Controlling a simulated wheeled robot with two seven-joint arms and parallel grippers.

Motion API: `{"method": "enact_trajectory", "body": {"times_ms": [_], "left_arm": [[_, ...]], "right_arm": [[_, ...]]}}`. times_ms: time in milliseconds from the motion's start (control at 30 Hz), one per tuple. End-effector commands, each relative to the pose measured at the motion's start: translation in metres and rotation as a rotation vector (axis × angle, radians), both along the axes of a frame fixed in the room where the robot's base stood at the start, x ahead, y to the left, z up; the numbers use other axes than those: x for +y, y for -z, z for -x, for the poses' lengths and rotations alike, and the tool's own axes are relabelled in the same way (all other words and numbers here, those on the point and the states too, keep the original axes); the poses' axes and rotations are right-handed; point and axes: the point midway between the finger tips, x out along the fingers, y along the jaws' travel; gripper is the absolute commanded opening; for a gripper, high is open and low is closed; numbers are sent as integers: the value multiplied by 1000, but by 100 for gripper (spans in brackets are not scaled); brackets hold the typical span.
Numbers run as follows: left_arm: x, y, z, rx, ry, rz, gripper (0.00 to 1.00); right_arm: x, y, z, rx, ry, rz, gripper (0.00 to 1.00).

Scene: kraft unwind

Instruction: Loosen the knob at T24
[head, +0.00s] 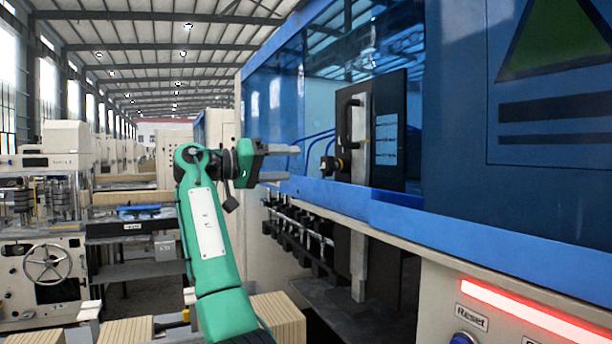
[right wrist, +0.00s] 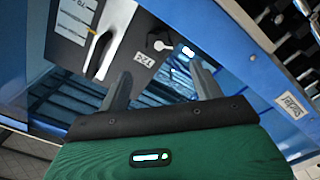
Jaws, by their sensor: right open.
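The T24 label (right wrist: 145,59) is upside down on a pale plate in the right wrist view, beside a small black knob (right wrist: 159,42) on a round base. In the head view a black knob (head: 328,168) with a yellowish part sticks out left of the dark panel (head: 388,150); its label is not readable there. My right gripper (head: 292,163) is open and empty, its fingers pointing right toward that knob, with a gap between. In the right wrist view the knob shows beyond and between the spread fingers (right wrist: 158,80). My left gripper is not in view.
A black handle (head: 350,121) stands on the panel above the knob. The blue machine edge (head: 400,208) runs below. A row of dark rollers (head: 298,232) lies under it. A Reset label (head: 472,318) is at lower right. Air around my right gripper looks clear.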

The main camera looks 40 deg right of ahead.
Motion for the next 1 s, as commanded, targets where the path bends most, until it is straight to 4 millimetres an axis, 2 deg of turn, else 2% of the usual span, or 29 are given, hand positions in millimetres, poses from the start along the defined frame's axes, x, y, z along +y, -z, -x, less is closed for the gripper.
{"method": "enact_trajectory", "body": {"times_ms": [100, 300, 867, 1000], "left_arm": [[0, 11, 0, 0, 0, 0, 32], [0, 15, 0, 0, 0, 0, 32], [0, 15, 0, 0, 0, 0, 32], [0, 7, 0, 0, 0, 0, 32]], "right_arm": [[21, 2, -7, 1, -1, 0, 67], [39, 0, -13, 1, 0, 0, 67], [42, -1, -14, 1, 1, -1, 67], [42, -9, -13, 0, 1, -1, 67]]}}
